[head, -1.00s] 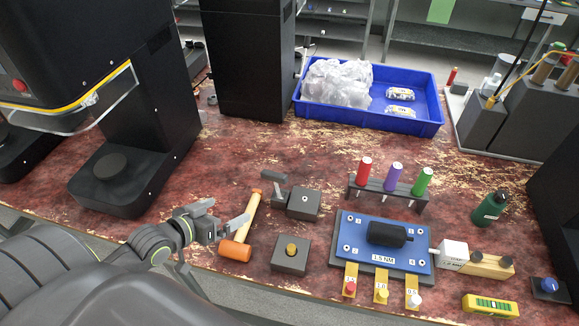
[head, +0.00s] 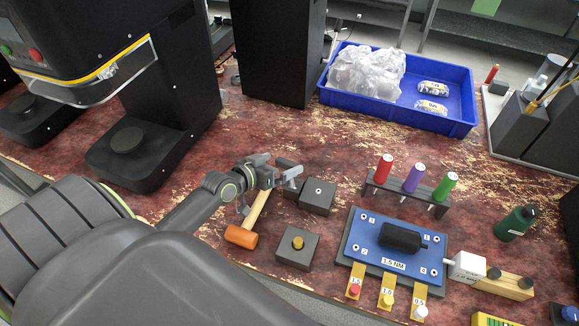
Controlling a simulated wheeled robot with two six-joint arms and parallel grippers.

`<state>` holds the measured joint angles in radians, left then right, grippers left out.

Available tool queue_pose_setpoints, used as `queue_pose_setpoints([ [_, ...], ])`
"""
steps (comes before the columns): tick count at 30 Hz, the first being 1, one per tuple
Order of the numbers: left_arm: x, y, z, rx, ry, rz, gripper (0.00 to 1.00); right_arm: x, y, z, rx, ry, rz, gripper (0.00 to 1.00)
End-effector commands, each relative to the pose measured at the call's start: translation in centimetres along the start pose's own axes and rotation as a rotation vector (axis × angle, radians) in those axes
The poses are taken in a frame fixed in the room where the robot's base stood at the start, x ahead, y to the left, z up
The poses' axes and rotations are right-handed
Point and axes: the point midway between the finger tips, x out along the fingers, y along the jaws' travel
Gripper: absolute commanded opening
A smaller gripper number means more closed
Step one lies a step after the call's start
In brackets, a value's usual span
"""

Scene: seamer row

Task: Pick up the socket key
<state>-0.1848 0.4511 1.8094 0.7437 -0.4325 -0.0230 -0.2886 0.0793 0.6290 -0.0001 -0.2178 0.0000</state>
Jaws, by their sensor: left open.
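A small dark grey piece (head: 288,163), which looks like the socket key, lies on the bench at the left of a square dark block with a hole (head: 318,197). My left gripper (head: 279,171) is open, with its fingers just in front of and beside this piece. The gripper hides part of the piece, and I cannot tell whether they touch. Nothing shows held between the fingers. My right gripper is not in view.
An orange-headed mallet (head: 241,236) lies partly under my left gripper. A block with a brass knob (head: 297,247) is in front. To the right are a screwdriver rack (head: 398,193) and a blue fixture plate (head: 365,254). A blue tray (head: 455,128) stands behind.

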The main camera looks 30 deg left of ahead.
Motion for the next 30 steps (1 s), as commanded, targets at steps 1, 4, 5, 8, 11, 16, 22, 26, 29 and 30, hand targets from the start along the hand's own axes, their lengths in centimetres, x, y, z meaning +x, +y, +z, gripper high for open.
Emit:
queue_pose_setpoints([
  [1, 0.4, 0.0, 0.0, 0.000, 0.000, 0.000, 1.00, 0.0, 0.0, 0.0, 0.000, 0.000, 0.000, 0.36],
  [4, 0.8, 0.1, 0.1, 0.001, 0.000, 0.000, 1.00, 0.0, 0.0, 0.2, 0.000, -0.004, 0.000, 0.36],
  [5, 0.9, 0.1, 0.1, 0.000, 0.000, 0.000, 1.00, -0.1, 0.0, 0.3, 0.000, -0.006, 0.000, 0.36],
  [8, 2.1, 0.3, 0.4, -0.003, 0.001, 0.001, 1.00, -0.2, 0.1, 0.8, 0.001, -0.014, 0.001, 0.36],
  [11, 3.5, 0.6, 0.9, -0.003, 0.000, 0.001, 1.00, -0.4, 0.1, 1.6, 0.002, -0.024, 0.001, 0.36],
  [16, 5.3, 0.5, 1.0, 0.000, 0.000, 0.000, 1.00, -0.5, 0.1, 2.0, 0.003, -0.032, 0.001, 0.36],
  [22, 5.8, 0.5, 1.0, 0.001, -0.001, 0.000, 1.00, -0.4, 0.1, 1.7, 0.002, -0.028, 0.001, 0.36],
  [26, 5.7, 0.5, 1.0, 0.001, 0.000, 0.000, 0.99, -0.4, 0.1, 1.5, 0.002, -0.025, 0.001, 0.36],
  [29, 5.7, 0.5, 1.0, 0.001, 0.000, 0.000, 0.86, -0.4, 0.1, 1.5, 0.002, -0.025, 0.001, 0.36],
  [30, 5.7, 0.5, 1.0, 0.001, 0.000, 0.000, 0.80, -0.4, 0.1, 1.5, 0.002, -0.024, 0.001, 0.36],
])
